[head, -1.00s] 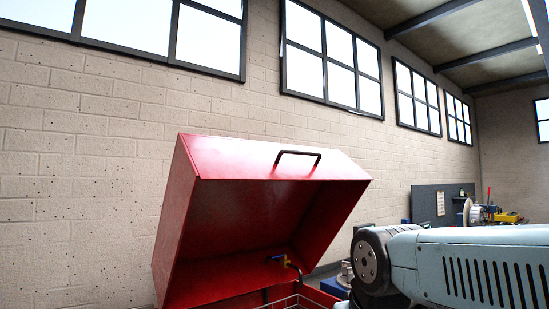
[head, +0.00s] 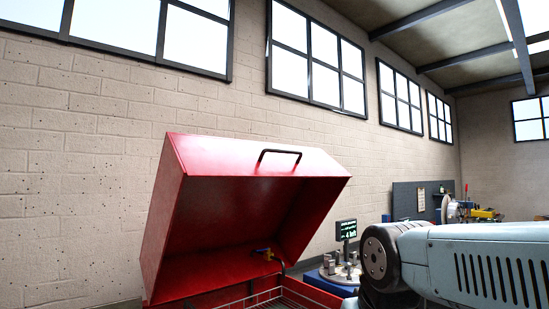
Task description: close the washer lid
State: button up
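The red washer lid (head: 241,217) stands raised and tilted open in the head view, left of centre. A black bar handle (head: 279,153) sits on its upper front panel. Below the lid, part of the red washer tub shows with a wire basket (head: 290,295) inside, cut off by the bottom edge. A small tap with a blue lever (head: 262,251) and a hose is at the back of the tub. My pale blue arm reaches in from the right, apart from the lid. My gripper is out of view.
A blue bench with metal parts and a small dark display (head: 348,230) stands right of the washer, behind my arm. Farther back are a dark board (head: 405,201) and machine parts. A block wall with windows runs behind the washer.

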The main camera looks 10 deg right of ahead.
aim_at(215, 201)
jog(key=z, duration=0.15)
jog(key=i, duration=0.95)
jog(key=u, duration=1.4)
jog(key=k, duration=0.55)
jog(key=z, duration=0.95)
